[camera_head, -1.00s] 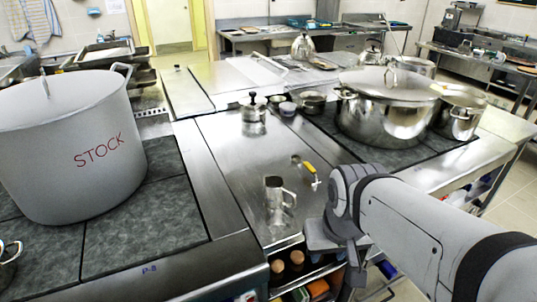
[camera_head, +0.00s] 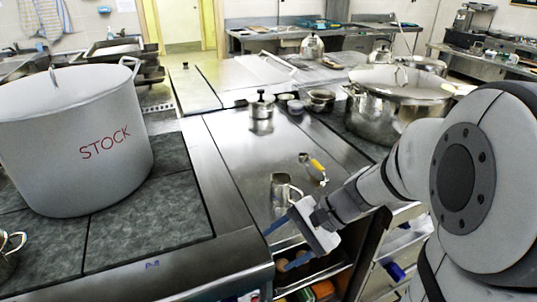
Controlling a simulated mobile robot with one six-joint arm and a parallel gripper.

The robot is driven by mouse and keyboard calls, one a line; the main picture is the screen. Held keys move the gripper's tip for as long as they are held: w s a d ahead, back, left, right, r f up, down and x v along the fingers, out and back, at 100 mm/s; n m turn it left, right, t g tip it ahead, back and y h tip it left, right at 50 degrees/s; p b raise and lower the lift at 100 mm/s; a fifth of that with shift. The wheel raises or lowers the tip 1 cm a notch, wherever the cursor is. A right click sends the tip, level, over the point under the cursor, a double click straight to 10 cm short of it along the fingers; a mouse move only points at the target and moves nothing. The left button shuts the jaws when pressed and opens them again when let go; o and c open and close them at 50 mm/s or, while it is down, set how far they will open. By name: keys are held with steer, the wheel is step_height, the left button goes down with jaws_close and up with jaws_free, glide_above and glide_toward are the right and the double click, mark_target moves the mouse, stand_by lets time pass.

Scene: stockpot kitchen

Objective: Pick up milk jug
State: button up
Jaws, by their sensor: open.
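The milk jug (camera_head: 280,188) is a small shiny metal jug with a handle on its right side. It stands upright on the steel counter (camera_head: 240,150), close to its front edge. My gripper (camera_head: 277,250) is open, with two blue fingers pointing left and apart from each other. It is in front of and below the jug in the picture, by the counter's front edge. Nothing is between the fingers. The upper finger lies just in front of the jug's base; I cannot tell whether it touches.
A yellow-handled tool (camera_head: 316,167) lies behind and right of the jug. A plunger pot (camera_head: 261,112) stands farther back. A large STOCK pot (camera_head: 75,145) is at left, and a lidded steel pot (camera_head: 375,118) at back right. Open shelves (camera_head: 325,270) are below the counter.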

steer(key=w+d+f+m+t+y+b, duration=0.1)
steer(key=w+d+f+m+t+y, duration=0.15)
steer(key=w+m+t+y, duration=0.5)
steer(key=m+t+h+b, duration=0.1)
steer(key=m+t+h, duration=0.3)
steer(key=m+t, duration=0.3)
glide_toward(294, 186)
steer(key=shift+w+a+r+m+g, duration=0.45)
steer(key=shift+w+a+r+g, duration=0.1)
steer(key=shift+w+a+g, duration=0.3)
steer(key=x, duration=0.5)
steer(key=f+p+x, duration=0.1)
steer(key=x, duration=0.1)
steer(key=shift+w, duration=0.4)
steer(key=shift+c, duration=0.5)
steer(key=shift+r, duration=0.15)
jaws_close()
